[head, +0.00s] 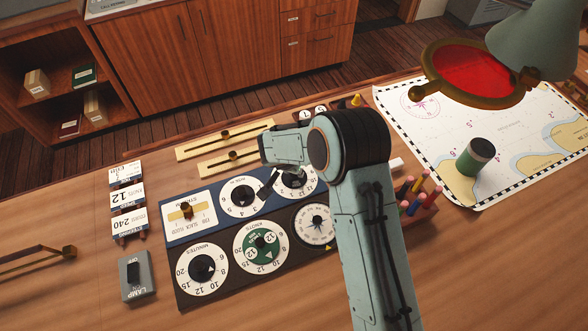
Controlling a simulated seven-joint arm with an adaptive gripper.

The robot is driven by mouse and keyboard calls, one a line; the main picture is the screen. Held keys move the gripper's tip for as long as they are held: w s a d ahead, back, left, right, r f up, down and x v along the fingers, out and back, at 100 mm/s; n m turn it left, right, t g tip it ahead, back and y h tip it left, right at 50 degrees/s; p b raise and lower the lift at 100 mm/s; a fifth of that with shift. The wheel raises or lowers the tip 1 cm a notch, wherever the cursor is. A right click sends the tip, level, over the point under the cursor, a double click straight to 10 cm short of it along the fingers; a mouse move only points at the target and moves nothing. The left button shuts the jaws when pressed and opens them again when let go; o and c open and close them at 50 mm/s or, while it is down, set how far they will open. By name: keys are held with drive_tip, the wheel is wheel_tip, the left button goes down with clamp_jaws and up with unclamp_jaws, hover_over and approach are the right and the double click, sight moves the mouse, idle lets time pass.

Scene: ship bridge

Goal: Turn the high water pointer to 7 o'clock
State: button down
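A dial board (222,282) lies on the desk with two rows of round dials. In its upper blue row, a white numbered dial (232,210) carries a dark pointer knob (242,195). A second white dial (308,189) to its right is partly covered by my arm. The small lettering is too blurred to tell which of these two is the high water dial. My gripper (267,188) is over the blue row, between these two dials, its dark fingers pointing down. I cannot tell whether it touches either pointer, or how wide its fingers are.
The lower row holds a minutes dial (190,278), a green-centred knots dial (276,262) and a compass dial (327,235). A slider panel (178,205), brass rulers (208,144), a lamp switch (138,285), a pen holder (424,210) and a chart (480,195) surround the board.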

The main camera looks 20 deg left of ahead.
drive_tip(key=shift+a+f+m+h, duration=0.15)
drive_tip(key=shift+m+h, duration=0.55)
drive_tip(key=shift+m, duration=1.3)
drive_tip(key=c, duration=0.9)
unclamp_jaws()
drive_tip(key=shift+r, duration=0.2)
drive_tip(key=v, duration=1.1)
drive_tip(key=shift+a+r, duration=0.15)
drive_tip(key=shift+r, duration=0.25)
